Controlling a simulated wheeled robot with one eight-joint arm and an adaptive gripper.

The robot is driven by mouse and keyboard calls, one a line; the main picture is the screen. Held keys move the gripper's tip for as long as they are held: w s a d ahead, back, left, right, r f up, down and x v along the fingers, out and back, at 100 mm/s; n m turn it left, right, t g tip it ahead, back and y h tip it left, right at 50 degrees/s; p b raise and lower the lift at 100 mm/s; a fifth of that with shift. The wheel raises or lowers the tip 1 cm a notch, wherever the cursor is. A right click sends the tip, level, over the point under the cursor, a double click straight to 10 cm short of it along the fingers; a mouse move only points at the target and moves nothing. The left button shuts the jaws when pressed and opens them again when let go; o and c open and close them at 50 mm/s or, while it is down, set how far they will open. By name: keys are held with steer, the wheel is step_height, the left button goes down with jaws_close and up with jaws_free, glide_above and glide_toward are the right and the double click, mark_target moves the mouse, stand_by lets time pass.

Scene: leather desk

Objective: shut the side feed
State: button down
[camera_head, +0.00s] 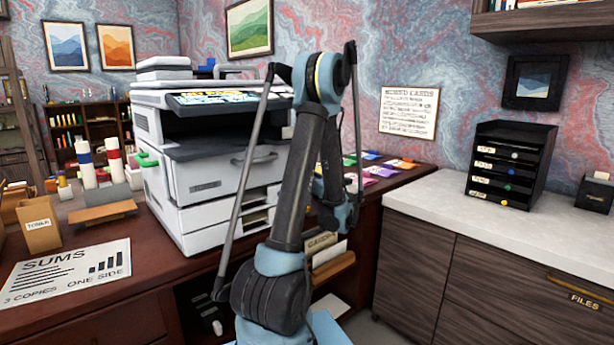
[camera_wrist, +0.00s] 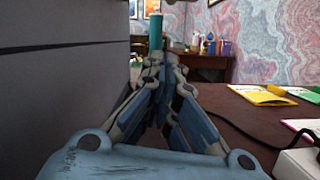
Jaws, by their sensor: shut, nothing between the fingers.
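The white and grey printer (camera_head: 205,180) stands on the dark red desk. On its left side a green-tipped part (camera_head: 147,160) sticks out; it may belong to the side feed, but I cannot tell for sure. My gripper (camera_wrist: 155,65) is shut and empty in the wrist view. The printer's grey side wall (camera_wrist: 60,90) is close on its left. An upright teal piece (camera_wrist: 155,30) shows just beyond the fingertips; I cannot tell what it is or whether they touch it. In the head view my arm hides most of the gripper, to the right of the printer.
Coloured cards (camera_head: 402,164) lie on the desk right of the printer, and a yellow one (camera_wrist: 262,97) shows in the wrist view. A dark cable (camera_wrist: 250,135) crosses the desk. A pale cabinet top (camera_head: 440,205) is right.

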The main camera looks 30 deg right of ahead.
steer(key=w+r, duration=0.5)
steer(key=w, duration=0.1)
steer(key=shift+w+a+r, duration=0.3)
steer(key=shift+d, duration=0.15)
stand_by(0.4)
